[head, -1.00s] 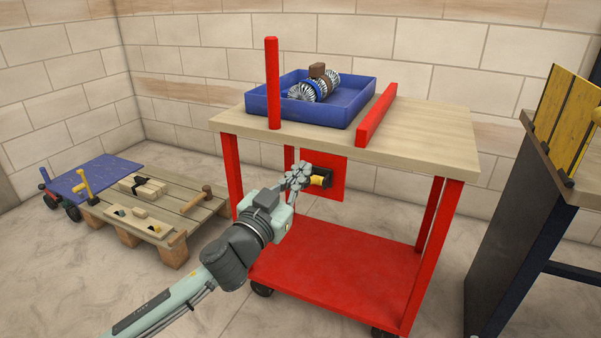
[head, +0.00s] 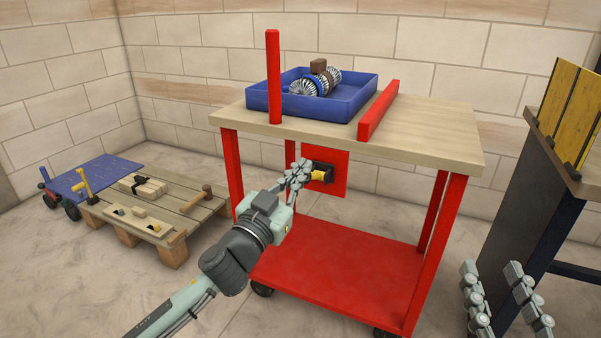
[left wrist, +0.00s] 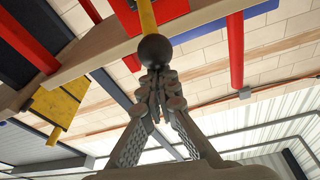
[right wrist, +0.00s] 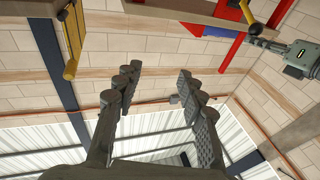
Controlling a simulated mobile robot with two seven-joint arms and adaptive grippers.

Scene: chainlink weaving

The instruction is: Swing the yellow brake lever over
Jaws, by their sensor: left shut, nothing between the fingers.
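The yellow brake lever (head: 319,175) is mounted on a red plate (head: 340,165) under the cart's top; my left gripper partly hides it in the head view. The left wrist view shows its yellow shaft (left wrist: 147,14) ending in a black ball (left wrist: 155,50). My left gripper (head: 301,168) is shut and empty at the lever. Its fingertips (left wrist: 158,75) are right at the ball; I cannot tell whether they touch. My right gripper (head: 500,285) is open and empty at the lower right; its fingers also show in the right wrist view (right wrist: 160,78). The lever's ball (right wrist: 256,28) shows there too.
The cart's wooden top (head: 440,125) carries a blue tray (head: 350,105) holding a metal part, plus a red post (head: 273,75) and red bar (head: 380,108). A dark bench (head: 525,210) stands right. A pallet (head: 180,215) with tools lies left.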

